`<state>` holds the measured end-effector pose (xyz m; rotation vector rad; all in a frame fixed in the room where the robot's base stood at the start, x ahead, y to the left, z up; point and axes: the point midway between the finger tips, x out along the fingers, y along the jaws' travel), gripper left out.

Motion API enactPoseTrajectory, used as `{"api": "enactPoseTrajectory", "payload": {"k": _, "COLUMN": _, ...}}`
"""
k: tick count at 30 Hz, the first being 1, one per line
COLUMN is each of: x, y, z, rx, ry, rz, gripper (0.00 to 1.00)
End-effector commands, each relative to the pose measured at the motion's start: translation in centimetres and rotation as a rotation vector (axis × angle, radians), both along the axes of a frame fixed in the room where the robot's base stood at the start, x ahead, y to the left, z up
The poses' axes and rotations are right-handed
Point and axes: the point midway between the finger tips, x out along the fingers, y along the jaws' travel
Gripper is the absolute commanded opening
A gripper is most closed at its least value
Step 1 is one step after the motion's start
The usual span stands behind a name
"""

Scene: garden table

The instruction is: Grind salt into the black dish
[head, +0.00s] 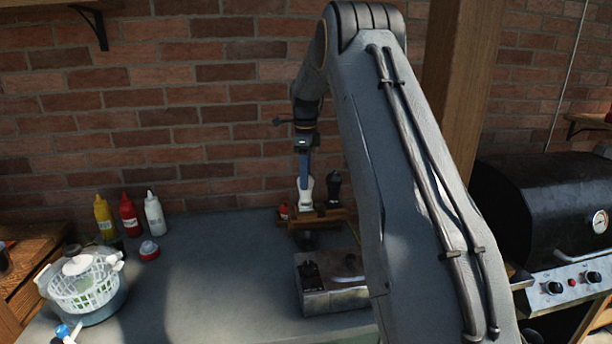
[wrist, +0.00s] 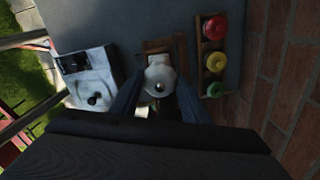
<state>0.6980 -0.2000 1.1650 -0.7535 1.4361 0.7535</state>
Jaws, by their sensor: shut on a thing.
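The white grinder (head: 305,193), taken as the salt grinder, stands upright at a wooden holder (head: 332,216) near the back wall. My gripper (head: 304,178) reaches down from above and is shut on its upper part. In the wrist view the grinder's round white top (wrist: 160,77) lies between my fingers (wrist: 156,98). I cannot tell whether its base still rests in the holder. A black grinder (head: 333,186) stands just to its right. I cannot make out the black dish for certain; a dark patch below the holder in the head view is too unclear to name.
A metal box (head: 330,284) sits in front of the holder. A rack of red, yellow and green tops (wrist: 215,60) stands by the wall. The middle counter is clear.

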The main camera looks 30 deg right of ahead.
Motion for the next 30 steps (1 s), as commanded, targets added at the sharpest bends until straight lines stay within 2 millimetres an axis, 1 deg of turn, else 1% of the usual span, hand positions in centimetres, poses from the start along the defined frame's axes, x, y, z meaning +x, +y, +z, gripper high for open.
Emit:
{"api": "enactPoseTrajectory", "payload": {"k": 3, "x": -0.01, "y": -0.01, "z": 0.10, "rx": 0.000, "ry": 0.000, "rz": 0.151, "gripper": 0.15}}
{"api": "enactPoseTrajectory", "payload": {"k": 19, "x": -0.02, "y": 0.00, "z": 0.12, "rx": 0.000, "ry": 0.000, "rz": 0.822, "gripper": 0.15}}
{"api": "enactPoseTrajectory", "payload": {"k": 21, "x": -0.02, "y": 0.01, "z": 0.10, "rx": 0.000, "ry": 0.000, "rz": 0.881, "gripper": 0.15}}
{"api": "enactPoseTrajectory", "payload": {"k": 24, "x": -0.01, "y": 0.01, "z": 0.07, "rx": 0.000, "ry": 0.000, "rz": 0.922, "gripper": 0.15}}
{"api": "enactPoseTrajectory", "payload": {"k": 30, "x": 0.01, "y": 0.01, "z": 0.04, "rx": 0.000, "ry": 0.000, "rz": 0.927, "gripper": 0.15}}
